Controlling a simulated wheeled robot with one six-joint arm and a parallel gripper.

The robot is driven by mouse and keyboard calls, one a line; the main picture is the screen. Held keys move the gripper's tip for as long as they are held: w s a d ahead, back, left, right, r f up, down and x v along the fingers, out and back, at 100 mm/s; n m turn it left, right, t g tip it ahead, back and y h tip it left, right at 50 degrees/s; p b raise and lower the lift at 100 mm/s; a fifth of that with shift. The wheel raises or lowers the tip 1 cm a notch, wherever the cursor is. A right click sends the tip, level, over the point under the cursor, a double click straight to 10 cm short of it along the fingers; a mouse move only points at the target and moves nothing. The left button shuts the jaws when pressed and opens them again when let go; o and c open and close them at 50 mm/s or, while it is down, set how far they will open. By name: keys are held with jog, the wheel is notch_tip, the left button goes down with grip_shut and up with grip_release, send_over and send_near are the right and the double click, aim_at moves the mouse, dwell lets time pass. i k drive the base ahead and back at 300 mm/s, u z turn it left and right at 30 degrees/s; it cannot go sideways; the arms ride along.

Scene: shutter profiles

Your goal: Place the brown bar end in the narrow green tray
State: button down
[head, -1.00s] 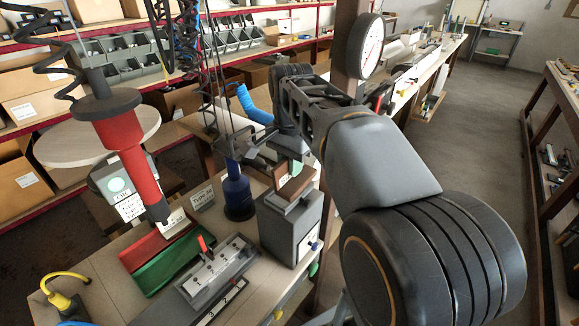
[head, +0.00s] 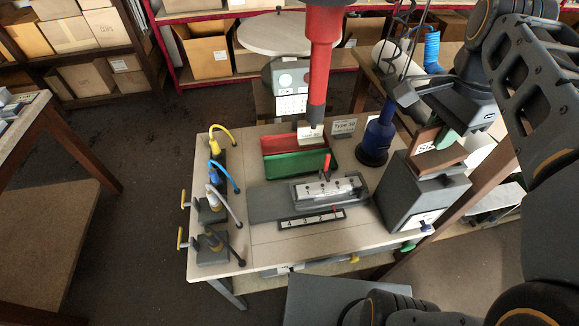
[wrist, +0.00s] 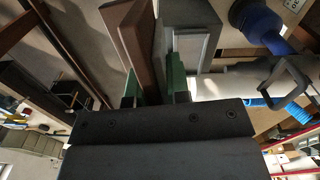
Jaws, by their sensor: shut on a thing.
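The brown bar end (head: 438,159) is at the top of the dark grey box on the right of the workbench. My gripper (head: 440,137) is over that box, with green fingertips at the brown piece. In the wrist view, the green fingers (wrist: 154,88) stand on both sides of the brown bar end (wrist: 130,42), shut on it. A grey block lies close beside it there; I cannot tell whether the piece touches the box. The narrow green tray (head: 300,164) lies mid-bench, left of my gripper, and looks empty.
A red tray (head: 284,142) adjoins the green one. A red hanging tool (head: 319,60) comes down just behind them. A grey fixture with a red lever (head: 327,162) stands in front. A blue bottle-shaped thing (head: 378,134) stands between trays and box. Clamps with coloured hoses (head: 213,205) line the left edge.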

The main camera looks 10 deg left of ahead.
aim_at(316, 162)
jog(key=u, duration=2.9)
jog(key=k, duration=0.9)
jog(key=z, duration=1.3)
jog(key=i, duration=0.5)
